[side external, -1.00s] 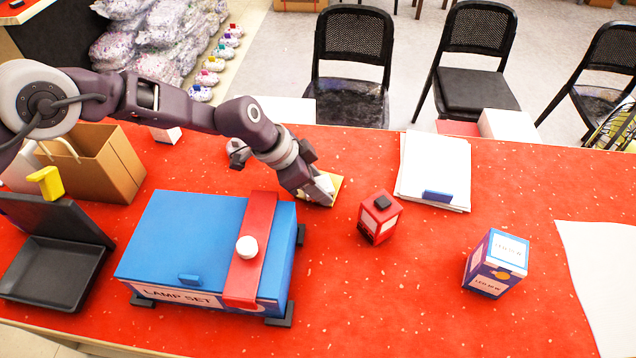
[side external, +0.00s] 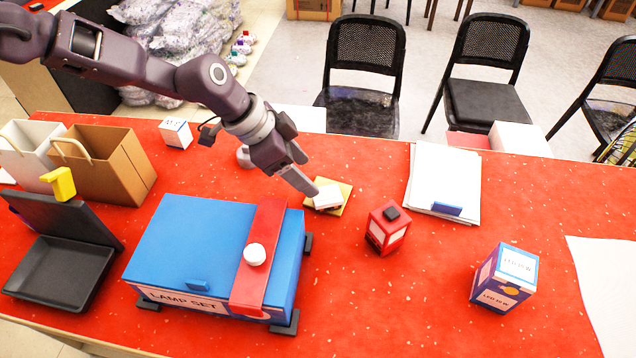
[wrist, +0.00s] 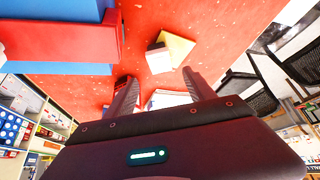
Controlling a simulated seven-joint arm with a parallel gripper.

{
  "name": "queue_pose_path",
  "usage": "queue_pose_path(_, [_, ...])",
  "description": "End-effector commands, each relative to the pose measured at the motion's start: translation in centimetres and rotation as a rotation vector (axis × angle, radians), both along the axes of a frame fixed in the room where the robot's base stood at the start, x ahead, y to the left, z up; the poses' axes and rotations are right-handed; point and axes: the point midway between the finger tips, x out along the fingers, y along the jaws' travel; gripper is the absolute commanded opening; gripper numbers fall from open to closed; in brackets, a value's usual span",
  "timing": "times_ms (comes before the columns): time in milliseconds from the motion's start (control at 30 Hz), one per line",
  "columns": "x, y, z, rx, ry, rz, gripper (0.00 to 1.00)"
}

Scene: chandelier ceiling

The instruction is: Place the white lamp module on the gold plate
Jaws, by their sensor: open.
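The white lamp module (side external: 327,197) is a small pale block at the left part of the gold plate (side external: 345,193), with gold showing to its right and front. In the wrist view the module (wrist: 159,59) overlaps the left side of the plate (wrist: 179,47); I cannot tell whether all of its base rests on it. My gripper (side external: 302,174) is open and empty, above and to the left of the module and apart from it. In the wrist view both fingers of my gripper (wrist: 159,77) are spread, with the module beyond their tips.
A blue lamp set box (side external: 190,240) with a red band and white knob stands front left. A red lantern-like block (side external: 387,228) is right of the plate, near white papers (side external: 443,178). A blue bulb box (side external: 504,277) stands further right. Red table lies clear between them.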

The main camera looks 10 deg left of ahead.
Motion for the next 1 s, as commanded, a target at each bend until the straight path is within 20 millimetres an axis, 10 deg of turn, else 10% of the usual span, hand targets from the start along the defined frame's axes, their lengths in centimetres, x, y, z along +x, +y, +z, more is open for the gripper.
queue_pose_path(467, [-0.4,1.2,2.1,0.002,-0.001,0.003,0.63])
queue_pose_path(567, [-0.8,3.2,5.4,0.017,-0.01,0.049,0.63])
queue_pose_path(800, [-9.1,16.8,18.8,0.104,-0.015,0.417,0.63])
queue_pose_path(1000, [-22.2,27.5,22.9,0.091,-0.003,0.866,0.63])
